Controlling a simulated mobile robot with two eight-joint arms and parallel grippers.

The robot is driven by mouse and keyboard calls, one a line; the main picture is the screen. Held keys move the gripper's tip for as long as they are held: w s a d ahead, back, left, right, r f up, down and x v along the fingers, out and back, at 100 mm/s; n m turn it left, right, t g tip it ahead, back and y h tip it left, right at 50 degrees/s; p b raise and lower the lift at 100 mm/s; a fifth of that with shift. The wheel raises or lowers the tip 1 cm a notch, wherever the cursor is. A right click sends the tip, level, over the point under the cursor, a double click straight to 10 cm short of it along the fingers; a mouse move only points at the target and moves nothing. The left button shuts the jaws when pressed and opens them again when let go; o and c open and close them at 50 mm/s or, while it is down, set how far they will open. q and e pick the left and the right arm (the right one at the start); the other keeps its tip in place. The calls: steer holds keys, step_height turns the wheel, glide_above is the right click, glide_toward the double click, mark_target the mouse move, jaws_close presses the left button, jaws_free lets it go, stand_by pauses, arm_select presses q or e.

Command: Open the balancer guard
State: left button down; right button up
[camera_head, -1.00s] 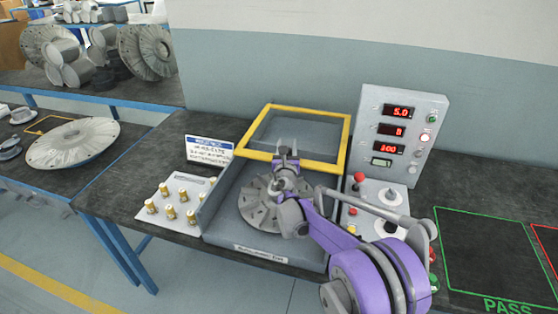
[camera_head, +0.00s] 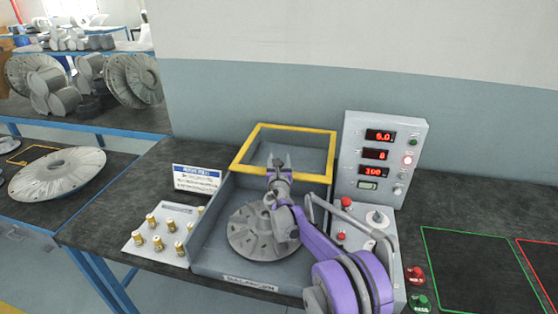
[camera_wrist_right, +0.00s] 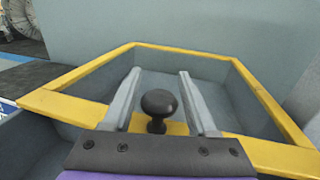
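The balancer guard is a yellow-edged frame (camera_head: 240,148) over the rear of the grey balancer box (camera_head: 208,243). Its near bar also shows in the right wrist view (camera_wrist_right: 70,107), with a round black knob (camera_wrist_right: 158,103) on it. The grey rotor disc (camera_head: 245,232) lies uncovered in front of the frame. My right gripper (camera_head: 278,160) reaches over the rotor to the near bar. In the right wrist view, its open fingers (camera_wrist_right: 160,72) stand on either side of the knob with gaps. In the head view my gripper hides the knob. My left gripper is out of view.
A control panel (camera_head: 410,125) with red displays stands right of the box, with knobs and buttons below it. A tray of brass fittings (camera_head: 145,247) and a sign (camera_head: 197,178) are on the left. Green (camera_head: 470,232) and red outlined areas at right are empty.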

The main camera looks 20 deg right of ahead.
steer(key=shift+o, duration=0.7)
steer(key=b+v, duration=0.1)
steer(key=v, duration=1)
steer(key=shift+w, duration=0.1)
